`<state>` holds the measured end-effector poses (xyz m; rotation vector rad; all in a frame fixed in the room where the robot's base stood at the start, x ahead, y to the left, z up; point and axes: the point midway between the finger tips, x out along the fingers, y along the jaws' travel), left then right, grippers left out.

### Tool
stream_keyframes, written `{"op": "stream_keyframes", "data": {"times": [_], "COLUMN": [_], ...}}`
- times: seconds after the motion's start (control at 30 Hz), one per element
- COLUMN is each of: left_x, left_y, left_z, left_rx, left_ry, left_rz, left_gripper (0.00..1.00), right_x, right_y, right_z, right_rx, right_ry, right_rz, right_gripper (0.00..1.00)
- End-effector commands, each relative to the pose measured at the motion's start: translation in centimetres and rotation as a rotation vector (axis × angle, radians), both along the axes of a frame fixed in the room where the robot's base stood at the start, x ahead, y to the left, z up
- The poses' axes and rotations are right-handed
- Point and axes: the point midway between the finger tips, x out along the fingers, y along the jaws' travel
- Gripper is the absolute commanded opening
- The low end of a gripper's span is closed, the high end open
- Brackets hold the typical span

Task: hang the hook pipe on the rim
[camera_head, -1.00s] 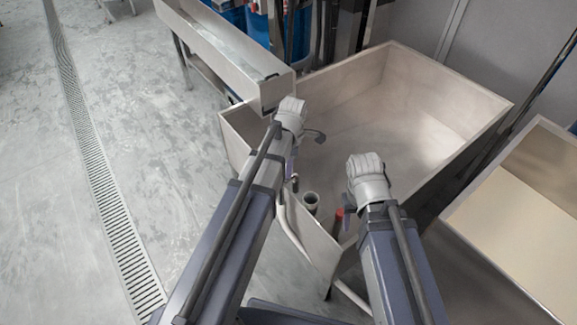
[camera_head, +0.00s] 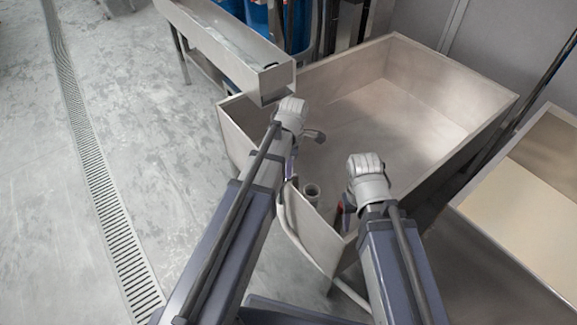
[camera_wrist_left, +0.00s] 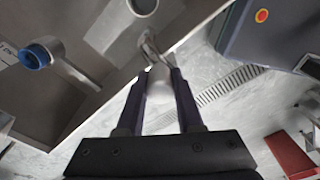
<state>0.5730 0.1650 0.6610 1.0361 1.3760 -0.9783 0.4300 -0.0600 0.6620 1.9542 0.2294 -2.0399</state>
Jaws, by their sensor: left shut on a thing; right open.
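My left gripper (camera_head: 291,168) is at the near left wall of the large metal tub (camera_head: 232,128), by its rim. In the left wrist view, its two dark purple fingers (camera_wrist_left: 159,78) are shut on a pale pipe (camera_wrist_left: 158,90), which I take to be the hook pipe. Its shiny curved end (camera_wrist_left: 149,48) is at the rim edge; I cannot tell whether it bears on the rim. In the head view a pale bent pipe (camera_head: 292,232) runs down outside the tub wall. My right gripper (camera_head: 347,207) is open over the tub's near corner, its fingers mostly hidden.
The left wrist view shows a pipe with a blue end (camera_wrist_left: 36,55). A long metal trough (camera_head: 228,45) ends at the tub's far left corner. Open floor with a drain grate (camera_head: 92,165) lies left.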

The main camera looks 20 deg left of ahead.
Motion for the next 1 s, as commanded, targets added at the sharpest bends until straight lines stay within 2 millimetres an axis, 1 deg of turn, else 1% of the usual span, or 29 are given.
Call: {"op": "stream_keyframes", "data": {"times": [0.2, 0.23, 0.5, 0.53, 0.83, 1.0], "left_x": [0.0, 0.0, 0.0, 0.0, 0.0, 0.0], "left_y": [0.0, 0.0, 0.0, 0.0, 0.0, 0.0], "left_z": [0.0, 0.0, 0.0, 0.0, 0.1, 1.0], "left_rx": [0.0, 0.0, 0.0, 0.0, 0.0, 0.0], "left_ry": [0.0, 0.0, 0.0, 0.0, 0.0, 0.0], "left_rz": [0.0, 0.0, 0.0, 0.0, 0.0, 0.0], "left_gripper": [0.0, 0.39, 0.69, 0.7, 0.7, 0.7], "right_x": [0.0, 0.0, 0.0, 0.0, 0.0, 0.0], "right_y": [0.0, 0.0, 0.0, 0.0, 0.0, 0.0], "right_z": [0.0, 0.0, 0.0, 0.0, 0.1, 1.0], "right_rx": [0.0, 0.0, 0.0, 0.0, 0.0, 0.0], "right_ry": [0.0, 0.0, 0.0, 0.0, 0.0, 0.0], "right_rz": [0.0, 0.0, 0.0, 0.0, 0.0, 0.0], "right_gripper": [0.5, 0.5, 0.5, 0.5, 0.5, 0.5]}}
